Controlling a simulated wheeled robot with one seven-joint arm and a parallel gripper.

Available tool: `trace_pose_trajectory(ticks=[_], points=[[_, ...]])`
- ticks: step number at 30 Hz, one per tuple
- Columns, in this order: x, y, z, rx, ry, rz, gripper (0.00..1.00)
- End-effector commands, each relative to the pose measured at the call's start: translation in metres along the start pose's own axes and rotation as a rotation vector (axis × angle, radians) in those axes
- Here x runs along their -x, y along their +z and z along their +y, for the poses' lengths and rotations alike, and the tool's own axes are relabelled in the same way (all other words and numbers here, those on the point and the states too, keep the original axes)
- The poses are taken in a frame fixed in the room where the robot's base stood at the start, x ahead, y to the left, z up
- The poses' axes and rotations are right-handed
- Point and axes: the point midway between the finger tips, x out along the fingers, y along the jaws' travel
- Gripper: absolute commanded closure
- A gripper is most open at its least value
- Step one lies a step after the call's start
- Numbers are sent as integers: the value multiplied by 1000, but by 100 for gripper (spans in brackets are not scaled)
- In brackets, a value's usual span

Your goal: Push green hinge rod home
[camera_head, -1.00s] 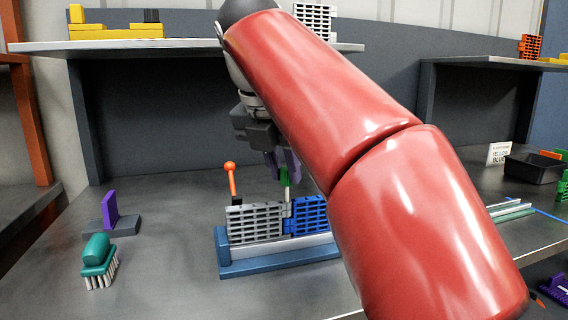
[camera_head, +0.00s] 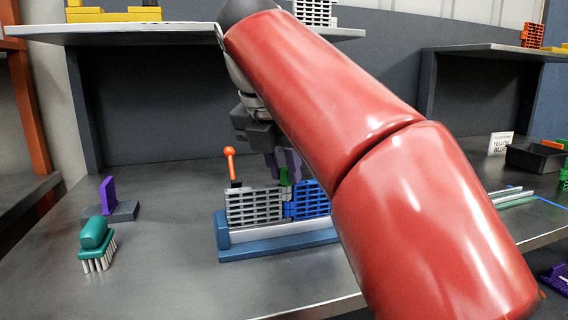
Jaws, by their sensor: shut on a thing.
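The green hinge rod (camera_head: 284,176) stands about upright at the joint between a grey belt module (camera_head: 254,206) and a blue belt module (camera_head: 309,202). Only a short green length shows above the modules; how deep the rest reaches is hidden. My gripper (camera_head: 289,168), with purple fingers, is shut on the rod just above the modules. My red arm hides part of the gripper and the right end of the blue module. Both modules sit in a blue fixture (camera_head: 262,252) with a pale inner rail.
An orange-knobbed lever (camera_head: 231,164) stands behind the grey module. A teal brush (camera_head: 96,243) and a purple upright plate (camera_head: 107,195) on a grey base lie left. A black bin (camera_head: 535,158) is at the right. Shelves (camera_head: 190,32) overhang the back. The bench's left middle is clear.

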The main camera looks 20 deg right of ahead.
Motion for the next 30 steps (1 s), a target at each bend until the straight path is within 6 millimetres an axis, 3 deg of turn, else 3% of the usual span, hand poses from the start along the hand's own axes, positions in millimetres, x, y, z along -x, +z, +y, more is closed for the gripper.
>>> trace_pose_trajectory(ticks=[12, 13, 18, 26, 30], points=[[-2, -1, 0, 0, 0, 1, 100], [-2, -1, 0, 0, -1, 1, 76], [-2, -1, 0, 0, 0, 0, 55], [0, 0, 0, 0, 0, 0, 55], [13, 1, 1, 1, 2, -1, 55]])
